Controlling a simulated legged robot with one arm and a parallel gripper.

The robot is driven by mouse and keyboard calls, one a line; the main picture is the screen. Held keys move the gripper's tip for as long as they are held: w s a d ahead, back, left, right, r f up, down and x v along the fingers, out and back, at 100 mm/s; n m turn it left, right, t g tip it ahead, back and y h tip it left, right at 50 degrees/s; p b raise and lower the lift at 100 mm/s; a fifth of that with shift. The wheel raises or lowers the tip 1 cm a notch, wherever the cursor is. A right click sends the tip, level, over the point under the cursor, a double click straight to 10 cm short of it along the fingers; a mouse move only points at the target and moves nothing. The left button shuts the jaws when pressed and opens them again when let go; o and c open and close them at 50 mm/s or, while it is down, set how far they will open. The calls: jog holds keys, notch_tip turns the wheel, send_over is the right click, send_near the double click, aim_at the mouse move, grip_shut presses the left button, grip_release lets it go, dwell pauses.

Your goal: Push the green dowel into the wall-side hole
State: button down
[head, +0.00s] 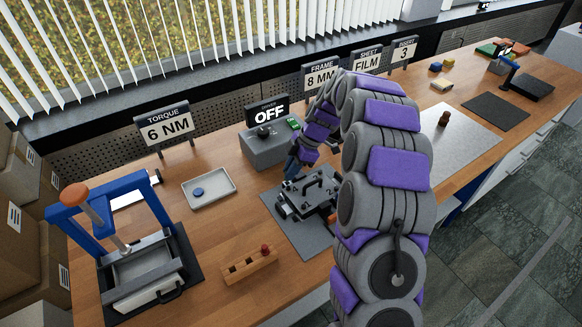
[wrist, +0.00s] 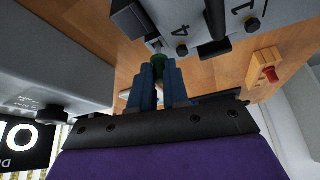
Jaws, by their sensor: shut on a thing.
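My gripper (wrist: 160,75) has its blue fingers shut on the green dowel (wrist: 160,62), of which only a short piece shows in the wrist view. The dowel is at the edge of a grey fixture plate (wrist: 188,38) marked with numbers and fitted with dark bolts. I cannot tell whether its end is inside a hole; the wall-side hole is hidden. In the head view my gripper (head: 291,166) is at the wall side of the fixture (head: 312,194), which has black clamps and stands on a grey mat (head: 290,228). The dowel cannot be made out there.
A grey driver box reading OFF (head: 270,146) stands close behind my gripper. A wooden holder (head: 240,272) with a red-topped peg (head: 265,250) lies in front. A blue press (head: 125,250) and a tray (head: 209,200) with a blue disc are at left.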

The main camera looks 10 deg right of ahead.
jog(key=shift+f, duration=0.95)
jog(key=c, duration=1)
grip_release()
jog(key=shift+f, duration=0.1)
jog(key=shift+c, duration=0.2)
jog(key=p+v, duration=0.4)
jog(key=v, duration=1.3)
jog(key=shift+d, duration=0.15)
jog(key=shift+w, duration=0.1)
